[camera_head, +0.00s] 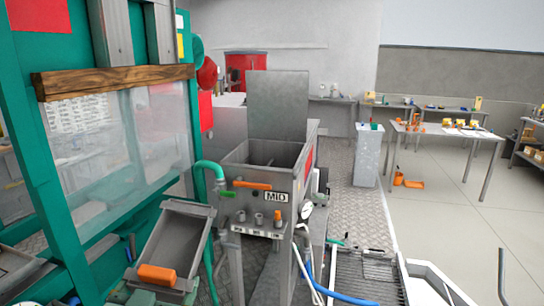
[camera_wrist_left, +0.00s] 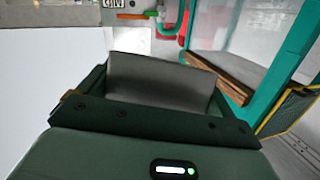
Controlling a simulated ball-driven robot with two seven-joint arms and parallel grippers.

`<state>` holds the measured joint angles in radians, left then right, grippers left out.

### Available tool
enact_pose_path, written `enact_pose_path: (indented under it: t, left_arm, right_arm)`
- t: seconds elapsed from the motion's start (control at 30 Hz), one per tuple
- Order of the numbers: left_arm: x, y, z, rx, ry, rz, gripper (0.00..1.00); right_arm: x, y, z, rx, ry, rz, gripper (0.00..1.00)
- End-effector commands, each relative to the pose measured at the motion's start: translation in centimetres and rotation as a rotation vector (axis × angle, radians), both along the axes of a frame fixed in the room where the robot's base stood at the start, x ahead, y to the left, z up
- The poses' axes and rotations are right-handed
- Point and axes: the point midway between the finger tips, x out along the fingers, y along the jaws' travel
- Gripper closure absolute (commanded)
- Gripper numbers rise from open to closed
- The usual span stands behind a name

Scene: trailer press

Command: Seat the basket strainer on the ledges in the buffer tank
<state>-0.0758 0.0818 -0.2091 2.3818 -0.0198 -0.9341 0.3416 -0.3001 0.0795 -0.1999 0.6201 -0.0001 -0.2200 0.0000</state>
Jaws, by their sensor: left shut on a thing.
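The buffer tank (camera_head: 265,183) is a grey metal box marked MID, open at the top, in the middle of the head view. An inner crosspiece shows inside; the ledges are not clear. A grey, tilted, tray-like box with an orange handle, which looks like the basket strainer (camera_head: 172,240), is at lower left, in front of the tank and apart from it. My left gripper (camera_head: 150,294) is at its lower end. In the left wrist view the dark green jaws are around a grey piece (camera_wrist_left: 160,82), likely the strainer. My right gripper is not in view.
A grey panel (camera_head: 278,103) stands upright behind the tank opening. A green hose (camera_head: 208,168) and orange lever (camera_head: 252,185) are at the tank's front left. A green press frame (camera_head: 60,200) with a clear screen stands left. A gauge (camera_head: 307,210) and hoses are at right.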

Motion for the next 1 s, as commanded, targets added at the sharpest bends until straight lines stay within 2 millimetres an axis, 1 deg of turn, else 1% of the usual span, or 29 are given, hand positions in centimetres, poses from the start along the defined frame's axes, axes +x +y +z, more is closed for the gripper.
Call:
enact_pose_path:
  t: [0.03, 0.1, 0.2, 0.33, 0.83, 0.87, 0.93, 0.97, 1.0]
  left_arm:
    - [-0.7, 0.5, -1.9, 0.000, 0.007, 0.012, 0.35]
    - [-1.3, 0.9, -3.2, 0.000, 0.005, 0.021, 0.35]
    - [-1.7, 1.0, -4.5, -0.001, 0.001, 0.024, 0.35]
    - [-1.9, 1.0, -5.1, 0.000, -0.003, 0.023, 0.35]
    - [-1.9, 0.9, -5.1, -0.001, -0.004, 0.021, 0.35]
    - [-1.8, 0.8, -5.4, -0.001, -0.003, 0.019, 0.35]
    - [-1.4, 0.5, -6.5, -0.003, 0.003, 0.010, 0.35]
    - [-1.2, 0.2, -7.3, -0.005, 0.007, 0.004, 0.35]
    - [-0.7, -0.2, -8.6, -0.008, 0.015, -0.009, 0.35]
  right_arm:
    - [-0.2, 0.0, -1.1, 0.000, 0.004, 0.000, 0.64]
    - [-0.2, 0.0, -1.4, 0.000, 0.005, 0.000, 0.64]
    - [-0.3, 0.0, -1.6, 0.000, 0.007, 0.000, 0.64]
    - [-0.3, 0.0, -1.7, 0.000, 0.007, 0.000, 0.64]
    - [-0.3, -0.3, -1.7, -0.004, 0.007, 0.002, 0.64]
    - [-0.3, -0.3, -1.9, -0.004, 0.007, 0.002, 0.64]
    - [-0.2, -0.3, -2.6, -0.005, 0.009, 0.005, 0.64]
    - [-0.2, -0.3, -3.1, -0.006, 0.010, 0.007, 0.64]
    - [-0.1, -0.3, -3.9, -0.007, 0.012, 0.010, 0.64]
